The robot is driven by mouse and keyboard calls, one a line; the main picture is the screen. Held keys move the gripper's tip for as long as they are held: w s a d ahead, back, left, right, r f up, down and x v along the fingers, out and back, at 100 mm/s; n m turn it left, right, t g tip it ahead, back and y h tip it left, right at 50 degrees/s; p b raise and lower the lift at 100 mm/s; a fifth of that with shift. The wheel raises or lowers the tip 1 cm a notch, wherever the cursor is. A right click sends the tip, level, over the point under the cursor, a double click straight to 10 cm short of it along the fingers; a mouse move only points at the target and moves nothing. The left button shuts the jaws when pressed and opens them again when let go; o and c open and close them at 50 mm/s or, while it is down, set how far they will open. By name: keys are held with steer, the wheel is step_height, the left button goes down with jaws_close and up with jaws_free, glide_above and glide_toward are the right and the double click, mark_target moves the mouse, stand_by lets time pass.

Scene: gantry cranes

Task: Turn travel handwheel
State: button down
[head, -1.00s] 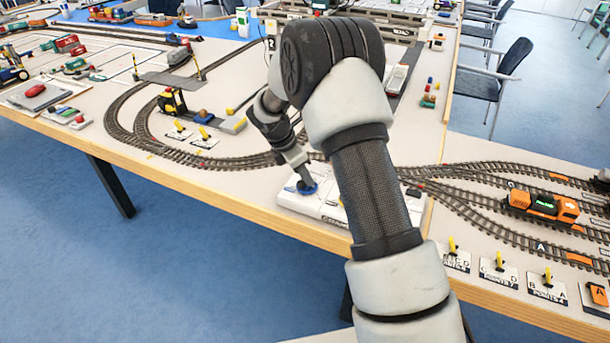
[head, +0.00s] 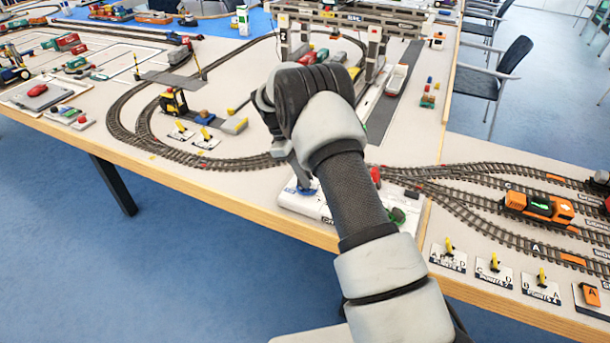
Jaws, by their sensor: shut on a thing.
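The blue travel handwheel (head: 294,190) sits at the left end of a white control box (head: 311,207) near the table's front edge. My gripper (head: 303,183) points down at it and is shut on it. The fingertips are small and partly hidden by my arm. A red control (head: 375,176) and a dark green control (head: 397,215) show at the right of the box; my forearm covers the box's middle. A grey gantry crane (head: 375,45) stands behind my arm, over the tracks.
Curved model tracks (head: 235,163) run close behind the box. Point levers (head: 494,264) and an orange locomotive (head: 540,207) lie to the right. Open floor lies in front of the table.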

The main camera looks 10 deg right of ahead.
steer(key=shift+w+m+g+y, duration=0.1)
steer(key=shift+m+g+y, duration=0.45)
steer(key=shift+m, duration=1.45)
steer(key=c, duration=1.8)
jaws_free()
steer(key=shift+c, duration=0.2)
steer(key=shift+r, duration=0.1)
